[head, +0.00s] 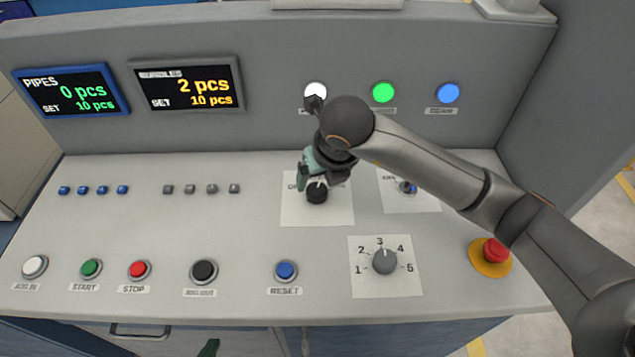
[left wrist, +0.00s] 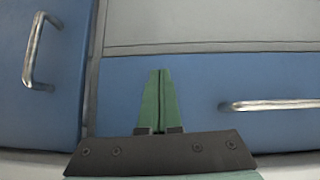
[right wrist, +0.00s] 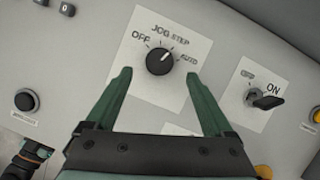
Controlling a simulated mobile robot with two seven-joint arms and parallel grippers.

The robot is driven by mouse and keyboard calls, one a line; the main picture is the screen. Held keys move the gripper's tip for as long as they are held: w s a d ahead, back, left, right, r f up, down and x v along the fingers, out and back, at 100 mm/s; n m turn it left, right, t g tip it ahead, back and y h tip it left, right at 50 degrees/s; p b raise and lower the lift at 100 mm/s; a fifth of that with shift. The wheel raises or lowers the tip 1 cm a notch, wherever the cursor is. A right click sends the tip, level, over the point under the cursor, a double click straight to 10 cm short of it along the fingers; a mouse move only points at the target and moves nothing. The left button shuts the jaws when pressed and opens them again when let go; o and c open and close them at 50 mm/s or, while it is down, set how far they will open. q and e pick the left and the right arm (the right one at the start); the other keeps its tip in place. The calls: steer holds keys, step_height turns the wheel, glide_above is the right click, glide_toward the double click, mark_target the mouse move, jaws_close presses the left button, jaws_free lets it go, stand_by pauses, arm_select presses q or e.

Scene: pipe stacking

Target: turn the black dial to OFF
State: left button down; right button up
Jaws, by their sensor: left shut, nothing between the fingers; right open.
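The black dial (right wrist: 159,61) sits on a white plate marked OFF, JOG, STEP and AUTO in the right wrist view. Its white mark points up and right, roughly toward STEP and away from OFF. The dial also shows in the head view (head: 317,194), with its plate partly hidden by my right gripper (head: 310,178). In the right wrist view my right gripper (right wrist: 158,75) is open, its green fingertips apart to either side of the dial's lower edge; contact cannot be told. My left gripper (left wrist: 160,72) is shut and empty, low before the blue cabinet front.
An ON switch (right wrist: 268,102) stands right of the dial. A grey numbered knob (head: 384,261), a blue RESET button (head: 286,271) and a red emergency button (head: 495,251) are nearby. Cabinet handles (left wrist: 272,105) stick out before my left gripper.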

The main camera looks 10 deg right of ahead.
mark_target(317, 189)
steer(key=x, duration=0.5)
steer(key=shift+w+f, duration=0.1)
steer(key=shift+f, duration=0.3)
steer(key=shift+c, duration=0.4)
